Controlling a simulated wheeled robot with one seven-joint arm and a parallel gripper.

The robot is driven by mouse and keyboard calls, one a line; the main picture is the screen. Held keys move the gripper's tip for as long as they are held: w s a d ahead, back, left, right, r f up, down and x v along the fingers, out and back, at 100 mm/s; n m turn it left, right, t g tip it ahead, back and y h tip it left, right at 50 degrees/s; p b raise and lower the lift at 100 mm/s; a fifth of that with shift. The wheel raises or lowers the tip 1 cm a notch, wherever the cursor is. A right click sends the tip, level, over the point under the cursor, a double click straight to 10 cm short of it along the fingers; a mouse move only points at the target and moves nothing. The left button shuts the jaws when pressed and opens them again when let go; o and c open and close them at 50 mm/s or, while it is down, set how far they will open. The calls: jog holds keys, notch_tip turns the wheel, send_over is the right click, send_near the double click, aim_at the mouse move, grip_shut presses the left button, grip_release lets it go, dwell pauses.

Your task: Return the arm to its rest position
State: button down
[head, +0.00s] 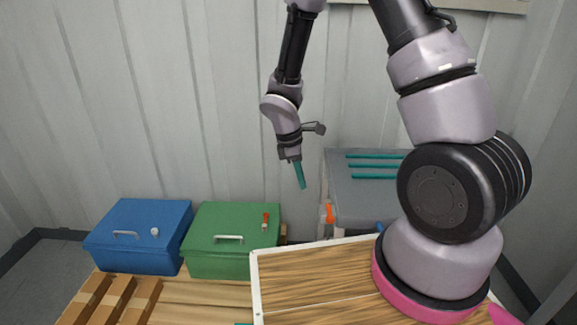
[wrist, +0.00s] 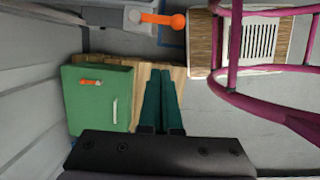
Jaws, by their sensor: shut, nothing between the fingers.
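My arm reaches up and over, and my gripper (head: 301,185) hangs from it, fingers pointing down, in the middle of the head view. Its two long teal fingers are shut together with nothing between them. In the wrist view the gripper (wrist: 162,78) is above wooden boards, to the right of the green box (wrist: 85,115). The fingertips look clear of any surface. In the head view the gripper is in front of the back wall, left of the grey table (head: 352,205).
A blue box (head: 135,225) and the green box (head: 215,240) stand at the lower left on a wooden surface (head: 195,295). A white-edged wooden panel (head: 310,280) is in front. Teal rods (head: 375,166) lie on the grey table, with an orange handle (head: 329,213) at its side. The wall behind is bare.

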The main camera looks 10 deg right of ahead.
jog(key=s+d+r+m+t+y, duration=0.1)
jog(key=d+r+m, duration=0.3)
jog(key=r, duration=0.6)
jog(key=d+r+m+t+y, duration=0.1)
jog(key=d+r+m+t, duration=0.1)
jog(key=r+m, duration=0.65)
jog(key=s+d+r+m+t+y, duration=0.1)
jog(key=s+r+m, duration=0.3)
jog(key=r, duration=0.5)
jog(key=s+d+r+m+t+y, duration=0.1)
jog(key=s+d+r+m+t, duration=0.1)
jog(key=s+r, duration=0.5)
jog(key=shift+s+r+m+t+y, duration=0.35)
jog(key=shift+r+m+t+y, duration=0.05)
jog(key=shift+r+m+t, duration=0.5)
jog(key=shift+d, duration=0.1)
